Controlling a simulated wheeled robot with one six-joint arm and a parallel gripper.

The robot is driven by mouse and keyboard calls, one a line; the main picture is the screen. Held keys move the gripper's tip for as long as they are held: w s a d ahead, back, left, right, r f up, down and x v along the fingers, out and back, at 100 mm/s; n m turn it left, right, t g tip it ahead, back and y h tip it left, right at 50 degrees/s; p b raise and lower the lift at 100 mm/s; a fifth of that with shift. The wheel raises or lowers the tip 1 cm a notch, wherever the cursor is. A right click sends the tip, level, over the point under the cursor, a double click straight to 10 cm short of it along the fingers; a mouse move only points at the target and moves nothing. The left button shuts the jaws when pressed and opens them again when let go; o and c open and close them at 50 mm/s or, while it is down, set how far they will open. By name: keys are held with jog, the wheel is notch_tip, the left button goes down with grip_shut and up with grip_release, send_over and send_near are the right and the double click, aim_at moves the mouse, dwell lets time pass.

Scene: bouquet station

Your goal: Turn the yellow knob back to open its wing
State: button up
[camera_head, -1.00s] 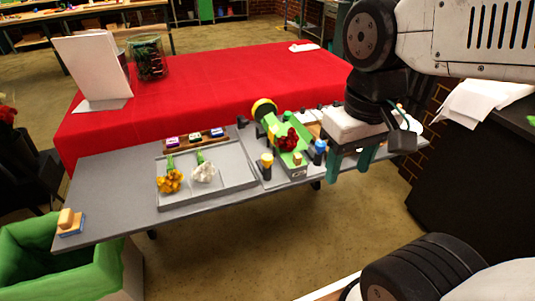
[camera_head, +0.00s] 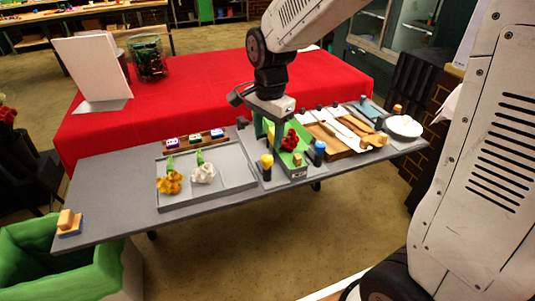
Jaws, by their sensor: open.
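The yellow knob (camera_head: 266,161) stands upright on a dark post at the front left of the green bouquet fixture (camera_head: 290,158). A blue knob (camera_head: 319,148) stands at the fixture's right. A dark red flower (camera_head: 291,139) lies on the fixture between them. My gripper (camera_head: 267,138) points down with its teal fingers apart, just behind and above the yellow knob. I cannot tell whether a finger touches anything. The gripper hides most of the fixture's left wing and its yellow end.
A grey tray (camera_head: 236,177) with an orange flower (camera_head: 169,183) and a white flower (camera_head: 204,173) lies to the left. A wooden board (camera_head: 335,146) and a white plate (camera_head: 404,128) lie to the right. A red-covered table (camera_head: 200,90) stands behind.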

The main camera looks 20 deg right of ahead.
aim_at(268, 157)
notch_tip(268, 157, down, 8)
jog(key=shift+w+r, duration=0.1)
jog(key=shift+r, duration=0.15)
jog(key=c, duration=1)
